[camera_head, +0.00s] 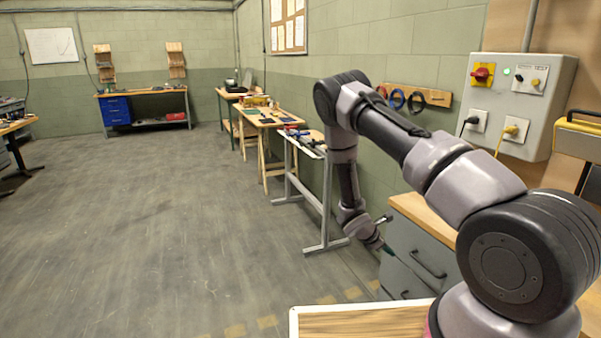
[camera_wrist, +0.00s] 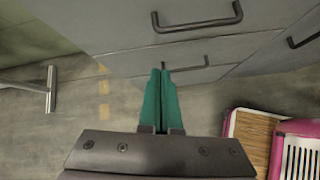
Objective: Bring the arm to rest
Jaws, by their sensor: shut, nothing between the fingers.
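My gripper (camera_wrist: 160,100) shows in the wrist view with its two green fingers together and nothing between them. It points at the front of a grey drawer cabinet (camera_wrist: 190,50); I cannot tell how large the gap is. In the head view my arm reaches forward from the lower right, bends at a high elbow and hangs down. My gripper there is small and partly hidden at the arm's lower end, beside the grey cabinet (camera_head: 405,255) with a wooden top.
A trestle table (camera_head: 266,118) with tools and a metal-legged stand (camera_head: 325,205) line the right wall. A grey electrical box (camera_head: 540,85) with plugged cables hangs above the cabinet. A workbench (camera_head: 150,92) with blue drawers stands at the back. The floor (camera_head: 150,230) at left is clear.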

